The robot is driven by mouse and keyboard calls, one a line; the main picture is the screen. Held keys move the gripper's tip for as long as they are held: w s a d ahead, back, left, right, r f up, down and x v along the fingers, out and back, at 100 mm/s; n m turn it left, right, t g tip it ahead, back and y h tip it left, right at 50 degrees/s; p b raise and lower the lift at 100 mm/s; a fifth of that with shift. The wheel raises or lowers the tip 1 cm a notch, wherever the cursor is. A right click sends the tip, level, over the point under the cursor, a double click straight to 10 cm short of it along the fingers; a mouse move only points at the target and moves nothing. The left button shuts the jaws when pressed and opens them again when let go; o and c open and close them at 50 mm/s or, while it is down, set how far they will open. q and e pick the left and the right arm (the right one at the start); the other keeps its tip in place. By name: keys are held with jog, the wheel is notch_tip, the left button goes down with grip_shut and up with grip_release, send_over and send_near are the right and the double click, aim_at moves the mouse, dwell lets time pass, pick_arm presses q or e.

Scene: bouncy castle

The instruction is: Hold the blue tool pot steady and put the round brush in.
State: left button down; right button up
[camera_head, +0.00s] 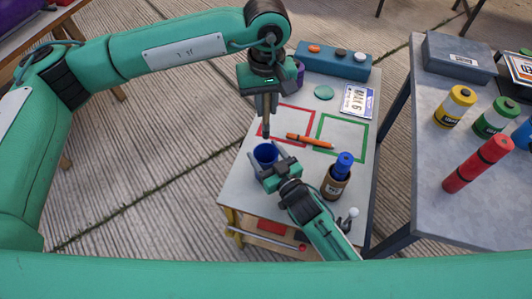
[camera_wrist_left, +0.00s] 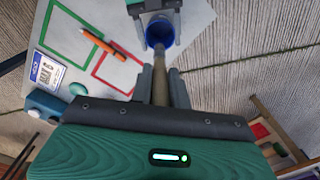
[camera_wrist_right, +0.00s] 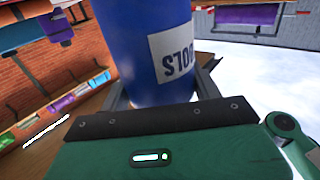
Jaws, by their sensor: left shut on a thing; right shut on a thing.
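The blue tool pot (camera_head: 265,154) stands near the left edge of the small table, and my right gripper (camera_head: 271,174) is shut on it. In the right wrist view the pot (camera_wrist_right: 145,45) fills the space between the fingers, its white label upside down. My left gripper (camera_head: 267,100) is shut on the round brush (camera_head: 267,126), which points down over the pot. In the left wrist view the brush (camera_wrist_left: 160,84) lines up with the pot's opening (camera_wrist_left: 160,33). Its lower end appears at or just above the rim; I cannot tell whether it is inside.
An orange marker (camera_head: 310,141) lies between the red and green outlined squares. Another table is at right.

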aim_at(266, 138)
pick_arm(q)
jog(key=shift+f, duration=5.55)
pick_arm(e)
jog(key=shift+f, duration=0.1)
pick_arm(q)
jog(key=c, duration=1.3)
grip_release()
jog(key=shift+o, duration=0.2)
notch_tip(266, 138, up, 12)
pick_arm(e)
jog(key=o, duration=1.3)
jog(key=shift+c, duration=0.2)
